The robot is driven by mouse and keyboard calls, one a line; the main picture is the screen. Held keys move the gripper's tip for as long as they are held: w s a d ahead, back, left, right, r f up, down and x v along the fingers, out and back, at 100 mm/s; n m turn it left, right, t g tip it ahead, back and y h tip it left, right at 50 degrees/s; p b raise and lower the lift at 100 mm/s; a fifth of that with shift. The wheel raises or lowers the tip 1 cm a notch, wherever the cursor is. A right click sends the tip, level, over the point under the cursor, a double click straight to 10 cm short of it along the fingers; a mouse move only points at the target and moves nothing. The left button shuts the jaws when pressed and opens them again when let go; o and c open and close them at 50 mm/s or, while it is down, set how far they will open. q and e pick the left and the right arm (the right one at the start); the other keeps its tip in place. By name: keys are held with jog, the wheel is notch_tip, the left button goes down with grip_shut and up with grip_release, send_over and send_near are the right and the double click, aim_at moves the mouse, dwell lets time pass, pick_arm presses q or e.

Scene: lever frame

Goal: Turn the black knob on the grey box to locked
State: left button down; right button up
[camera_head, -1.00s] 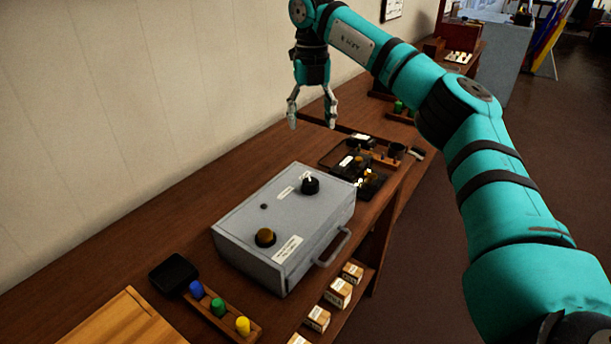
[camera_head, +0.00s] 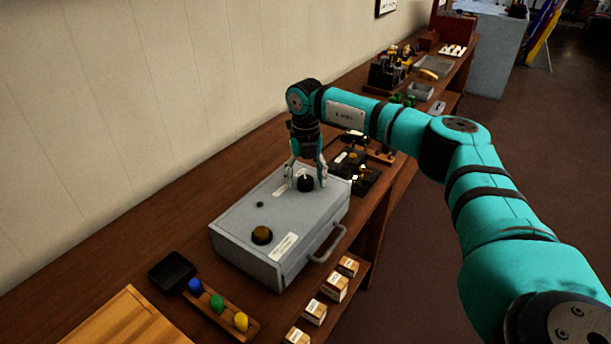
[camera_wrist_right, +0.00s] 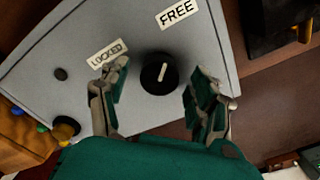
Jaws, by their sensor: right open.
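The grey box (camera_head: 238,216) lies on the wooden bench with its handle side facing right. The black knob (camera_head: 305,184) is on its far end, with a white pointer line on top. My right gripper (camera_head: 306,180) is open over the knob, one finger on either side. In the right wrist view the right gripper's fingers (camera_wrist_right: 160,92) stand apart from the knob. My left gripper is not in view.
A brown-yellow knob (camera_head: 262,235) is on the box's near end. A rack of coloured pegs (camera_head: 217,303) and a black tray (camera_head: 172,270) stand in front. Small labelled boxes (camera_head: 334,287) sit along the right edge.

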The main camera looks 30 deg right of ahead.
jog(key=shift+f, duration=0.15)
jog(key=shift+c, duration=0.4)
jog(key=c, duration=1.1)
